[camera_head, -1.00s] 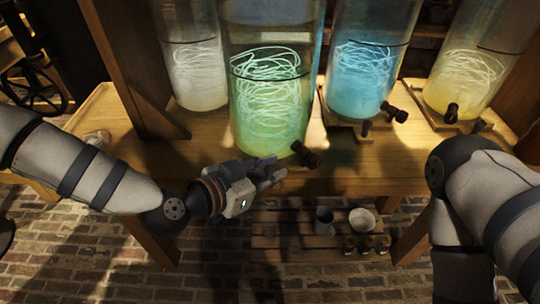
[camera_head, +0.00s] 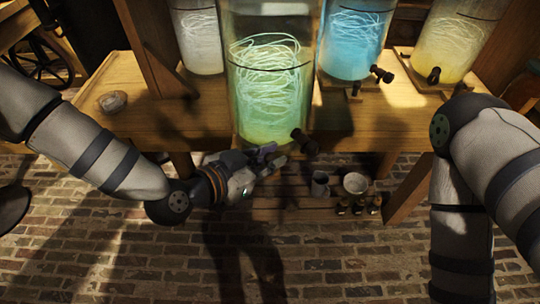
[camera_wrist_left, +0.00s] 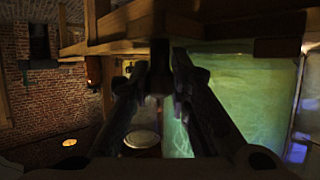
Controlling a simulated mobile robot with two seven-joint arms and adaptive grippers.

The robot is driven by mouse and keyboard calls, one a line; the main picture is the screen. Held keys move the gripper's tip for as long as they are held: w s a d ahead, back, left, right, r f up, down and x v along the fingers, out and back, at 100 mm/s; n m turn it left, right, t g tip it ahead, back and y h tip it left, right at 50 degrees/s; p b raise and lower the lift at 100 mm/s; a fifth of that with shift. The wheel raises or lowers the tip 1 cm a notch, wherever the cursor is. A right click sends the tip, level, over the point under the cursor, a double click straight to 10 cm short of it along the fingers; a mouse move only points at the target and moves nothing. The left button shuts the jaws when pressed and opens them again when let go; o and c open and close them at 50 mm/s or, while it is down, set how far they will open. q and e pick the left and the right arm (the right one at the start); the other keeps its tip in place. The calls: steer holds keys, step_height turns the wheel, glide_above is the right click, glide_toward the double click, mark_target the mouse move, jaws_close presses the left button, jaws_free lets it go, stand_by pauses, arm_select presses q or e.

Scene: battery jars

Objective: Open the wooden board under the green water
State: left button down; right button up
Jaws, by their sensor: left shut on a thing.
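The jar of green water (camera_head: 268,100), with pale glowing coils inside, stands upright at the table's front edge. It is well forward of the other jars. The wooden board under it is mostly hidden in the head view by the jar and my gripper. My right gripper is out of the head view.
A dark tap (camera_head: 303,140) sticks out close to my left fingertips. White (camera_head: 200,40), blue (camera_head: 352,40) and yellow (camera_head: 455,40) jars stand further back on the table (camera_head: 130,115). A low rack with a mug (camera_head: 320,184) and bowl (camera_head: 355,183) stands below. Brick floor in front is clear.

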arm_select(q)
steer(key=c, duration=1.8)
jaws_free()
steer(key=v, duration=1.2)
steer(key=s+a+f+n+g+y+p, duration=0.1)
steer(key=s+a+f+n+g+y, duration=0.2)
steer(key=s+f, duration=0.65)
steer(key=s+a+f+n+g+y, duration=0.2)
steer(key=s+a+g, duration=0.1)
steer(key=s, duration=0.4)
steer(key=s+a+f+n+g+y+p, duration=0.1)
steer(key=s+a+f+n+g+y, duration=0.1)
steer(key=s, duration=0.4)
steer(key=s+a+f+n+g+y, duration=0.2)
steer(key=s+a+f+g, duration=0.2)
steer(key=s+a, duration=0.2)
steer(key=shift+s+a+f+y, duration=0.1)
steer(key=shift+s+a+y, duration=0.15)
steer(key=shift+s, duration=0.6)
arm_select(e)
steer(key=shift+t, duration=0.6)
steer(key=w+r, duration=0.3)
